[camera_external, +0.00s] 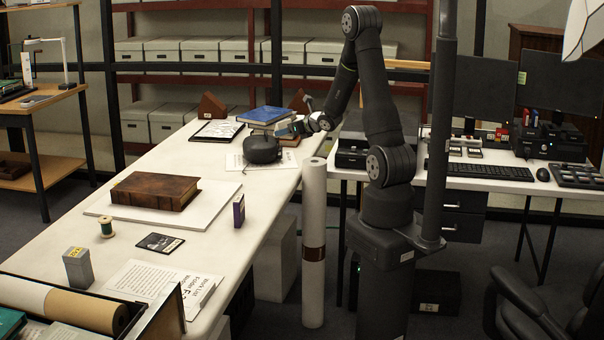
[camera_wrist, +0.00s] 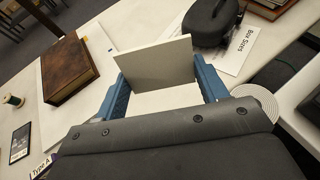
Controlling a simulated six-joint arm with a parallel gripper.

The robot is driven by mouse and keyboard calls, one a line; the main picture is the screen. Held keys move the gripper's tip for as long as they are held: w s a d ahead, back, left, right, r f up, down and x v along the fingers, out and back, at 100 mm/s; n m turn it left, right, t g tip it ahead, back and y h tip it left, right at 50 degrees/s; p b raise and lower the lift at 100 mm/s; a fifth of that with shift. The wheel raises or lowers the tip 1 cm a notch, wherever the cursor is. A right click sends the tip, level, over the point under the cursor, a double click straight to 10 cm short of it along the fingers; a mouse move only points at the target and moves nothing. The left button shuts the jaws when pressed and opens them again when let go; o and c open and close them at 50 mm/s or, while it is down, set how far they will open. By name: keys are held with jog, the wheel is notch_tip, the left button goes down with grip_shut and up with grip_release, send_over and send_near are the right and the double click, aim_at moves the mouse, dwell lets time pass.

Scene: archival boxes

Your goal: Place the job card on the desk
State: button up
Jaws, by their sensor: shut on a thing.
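My gripper (camera_external: 288,129) reaches over the far right part of the white desk (camera_external: 255,195), near its right edge. In the wrist view, its two blue fingers (camera_wrist: 162,84) are shut on a pale, blank card (camera_wrist: 156,62), which I take to be the job card. In the external view the card is too small to make out clearly. I cannot tell the exact gap between card and desk.
A black rounded object (camera_external: 262,150) lies on a printed sheet (camera_external: 234,162) close to the gripper, with blue books (camera_external: 264,114) behind. A brown leather book (camera_external: 155,190) and a purple box (camera_external: 239,211) are nearer. A tall white roll (camera_external: 314,215) stands beside the desk.

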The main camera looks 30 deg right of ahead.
jog(key=shift+w, duration=0.1)
jog(key=w+a+f+n+g+y, duration=0.1)
jog(key=w+a+f+n+y, duration=0.1)
jog(key=w, duration=0.4)
jog(key=w+a+f+n+y, duration=0.1)
jog(key=w+a+f, duration=0.1)
jog(key=w, duration=0.4)
jog(key=n+g+y, duration=0.2)
jog(key=n, duration=0.1)
send_over(223, 177)
notch_tip(223, 177, down, 12)
jog(key=shift+f, duration=0.15)
jog(key=shift+y, duration=0.3)
jog(key=shift+a+f, duration=0.1)
jog(key=shift+f, duration=1.9)
jog(key=shift+f, duration=0.2)
jog(key=o, duration=1)
jog(key=shift+o, duration=0.2)
jog(key=shift+r, duration=0.1)
